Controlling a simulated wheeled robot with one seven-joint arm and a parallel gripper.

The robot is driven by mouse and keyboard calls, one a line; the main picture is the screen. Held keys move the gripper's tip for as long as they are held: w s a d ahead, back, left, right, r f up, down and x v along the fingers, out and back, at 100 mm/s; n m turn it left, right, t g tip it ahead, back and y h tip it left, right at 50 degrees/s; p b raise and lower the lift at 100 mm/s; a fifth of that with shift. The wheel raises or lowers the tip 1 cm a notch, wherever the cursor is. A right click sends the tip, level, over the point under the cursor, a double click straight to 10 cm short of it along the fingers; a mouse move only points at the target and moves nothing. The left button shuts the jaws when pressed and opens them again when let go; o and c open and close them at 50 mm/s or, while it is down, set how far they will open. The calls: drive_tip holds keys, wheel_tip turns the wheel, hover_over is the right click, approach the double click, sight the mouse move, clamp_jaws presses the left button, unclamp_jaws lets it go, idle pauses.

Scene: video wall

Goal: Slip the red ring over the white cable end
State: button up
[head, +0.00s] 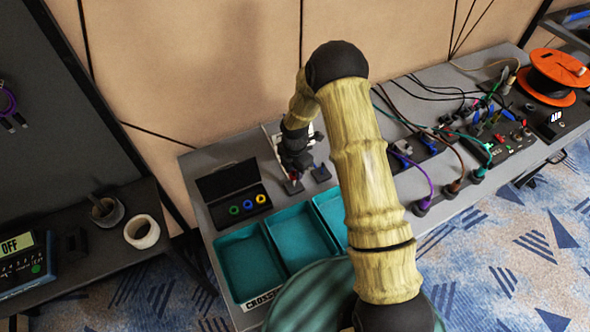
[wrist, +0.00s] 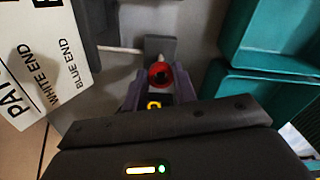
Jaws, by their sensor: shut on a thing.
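My gripper (wrist: 159,84) is shut on the red ring (wrist: 160,75), which sits between the purple fingertips in the wrist view. The white cable end (wrist: 121,49) is a thin pale rod running sideways to a grey block (wrist: 160,47), just beyond the ring. The ring looks apart from the cable; the exact depth gap cannot be told. In the head view my gripper (head: 294,162) is over the back of the bench, by a white sign (head: 272,134).
A black case (head: 233,193) holds green, blue and yellow rings. Teal trays (head: 247,262) stand in front. The sign, reading "WHITE END" and "BLUE END" (wrist: 45,68), is close on the left in the wrist view. Cables and connectors (head: 470,140) crowd the bench's right.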

drive_tip(key=shift+f+b, duration=0.45)
drive_tip(key=shift+f, duration=0.3)
drive_tip(key=o, duration=1)
drive_tip(key=shift+r, duration=0.1)
wheel_tip(320, 180, up, 17)
drive_tip(key=b, duration=0.2)
drive_tip(key=shift+r, duration=0.15)
